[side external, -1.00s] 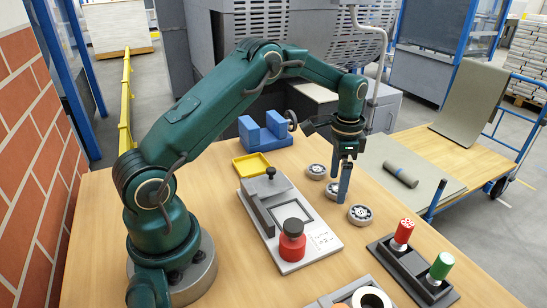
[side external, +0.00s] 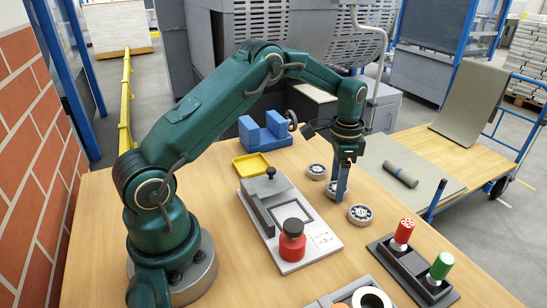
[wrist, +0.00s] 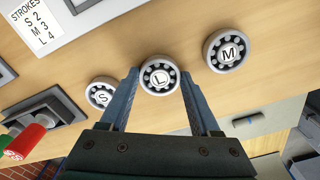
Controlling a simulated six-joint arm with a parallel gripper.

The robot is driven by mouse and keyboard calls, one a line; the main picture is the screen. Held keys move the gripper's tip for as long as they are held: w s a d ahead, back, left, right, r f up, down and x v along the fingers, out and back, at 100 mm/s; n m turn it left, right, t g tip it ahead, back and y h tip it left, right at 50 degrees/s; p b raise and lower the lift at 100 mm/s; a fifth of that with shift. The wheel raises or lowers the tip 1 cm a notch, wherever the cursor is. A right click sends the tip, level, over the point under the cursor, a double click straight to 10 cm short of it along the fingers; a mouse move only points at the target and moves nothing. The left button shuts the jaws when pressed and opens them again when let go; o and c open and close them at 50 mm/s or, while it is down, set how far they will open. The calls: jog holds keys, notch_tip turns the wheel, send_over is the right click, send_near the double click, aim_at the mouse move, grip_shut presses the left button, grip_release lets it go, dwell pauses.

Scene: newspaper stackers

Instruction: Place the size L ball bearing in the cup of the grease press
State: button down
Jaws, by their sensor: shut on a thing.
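The size L ball bearing (wrist: 160,76) is a grey ring marked L, between my fingertips in the wrist view. In the side view my gripper (side external: 341,190) points down at the table, shut on this bearing (side external: 332,190), which is partly hidden by the fingers. The wrist view shows my gripper (wrist: 160,82) with a finger on each side of it. The bearing appears at table level. The grease press (side external: 322,240) is a pale plate with a red, dark-topped part (side external: 292,243), left of and nearer than my gripper. I cannot clearly make out its cup.
The S bearing (wrist: 101,93) and M bearing (wrist: 227,50) lie close on either side. A yellow tray (side external: 251,166) and blue block (side external: 265,133) stand behind the press. A dark holder (side external: 408,272) carries red and green cylinders at front right. Bare table lies between press and bearings.

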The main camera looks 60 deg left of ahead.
notch_tip(320, 180, up, 4)
jog(key=shift+r, duration=0.1)
jog(key=s+a+r, duration=0.6)
jog(key=s+a, duration=0.1)
jog(key=a, duration=0.2)
jog(key=s+d+r, duration=0.2)
jog(key=s, duration=1.1)
send_over(289, 214)
notch_tip(289, 214, down, 7)
jog(key=shift+d+f, duration=0.1)
jog(key=shift+f, duration=1.95)
